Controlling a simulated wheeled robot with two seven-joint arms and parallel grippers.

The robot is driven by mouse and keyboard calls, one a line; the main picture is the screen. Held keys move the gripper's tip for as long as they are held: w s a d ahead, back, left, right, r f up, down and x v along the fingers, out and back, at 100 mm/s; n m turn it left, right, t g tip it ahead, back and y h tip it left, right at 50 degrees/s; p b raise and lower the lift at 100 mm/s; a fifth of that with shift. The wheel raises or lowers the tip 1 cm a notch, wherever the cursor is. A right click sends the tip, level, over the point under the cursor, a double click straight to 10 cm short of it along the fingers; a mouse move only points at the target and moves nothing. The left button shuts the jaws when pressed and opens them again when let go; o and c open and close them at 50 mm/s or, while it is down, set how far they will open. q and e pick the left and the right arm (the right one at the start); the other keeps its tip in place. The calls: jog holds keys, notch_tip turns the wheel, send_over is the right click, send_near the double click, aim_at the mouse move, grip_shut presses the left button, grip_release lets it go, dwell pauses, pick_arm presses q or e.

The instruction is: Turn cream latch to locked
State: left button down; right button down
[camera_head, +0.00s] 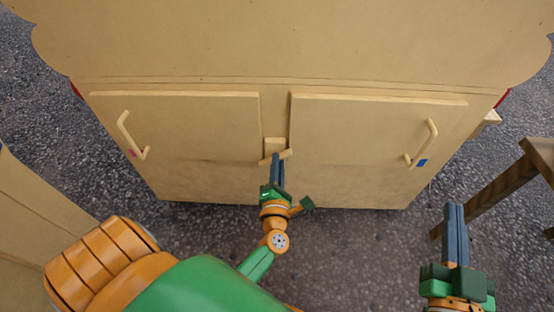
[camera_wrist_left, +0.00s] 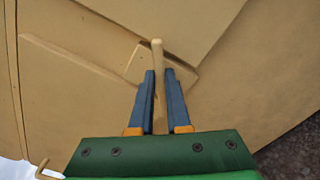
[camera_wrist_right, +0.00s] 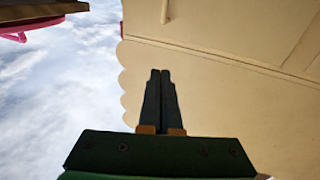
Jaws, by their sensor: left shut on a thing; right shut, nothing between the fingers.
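The cream latch (camera_head: 286,154) is a short bar on a small cream block between the two cabinet doors. In the head view it lies nearly level, its right end slightly higher. My left gripper (camera_head: 277,160) is at the latch, its blue fingers closed around the bar. In the left wrist view the latch bar (camera_wrist_left: 157,52) stands between the fingertips of the left gripper (camera_wrist_left: 158,75). The fingers hide part of the bar. My right gripper (camera_head: 454,208) is shut and empty, out to the right, away from the latch. It also shows in the right wrist view (camera_wrist_right: 160,75).
The left door (camera_head: 190,125) and right door (camera_head: 365,130) look closed, each with a cream handle (camera_head: 126,133) (camera_head: 426,143). A pink mark sits by the left handle, a blue mark (camera_head: 422,162) by the right. A wooden stool (camera_head: 500,180) stands at the right.

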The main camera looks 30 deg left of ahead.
pick_arm(q)
jog(key=shift+d+f+m+p, duration=0.15)
jog(key=shift+m+p, duration=0.35)
jog(key=shift+m, duration=1.3)
jog(key=shift+a+f+m+p, duration=0.15)
jog(key=shift+m+p, duration=0.35)
jog(key=shift+m, duration=1.3)
pick_arm(e)
jog(key=s+d+f+g+h, duration=0.1)
jog(key=s+f+g, duration=0.1)
jog(key=f+g, duration=0.2)
jog(key=s+d+f+g+h, duration=0.2)
jog(key=s+f+g, duration=0.1)
jog(key=f, duration=0.7)
jog(key=shift+s+m+g, duration=0.3)
jog(key=shift+s+g, duration=0.05)
jog(key=shift+g, duration=0.55)
pick_arm(q)
jog(key=shift+d, duration=0.1)
pick_arm(e)
jog(key=shift+f, duration=0.1)
pick_arm(q)
jog(key=c, duration=0.9)
grip_release()
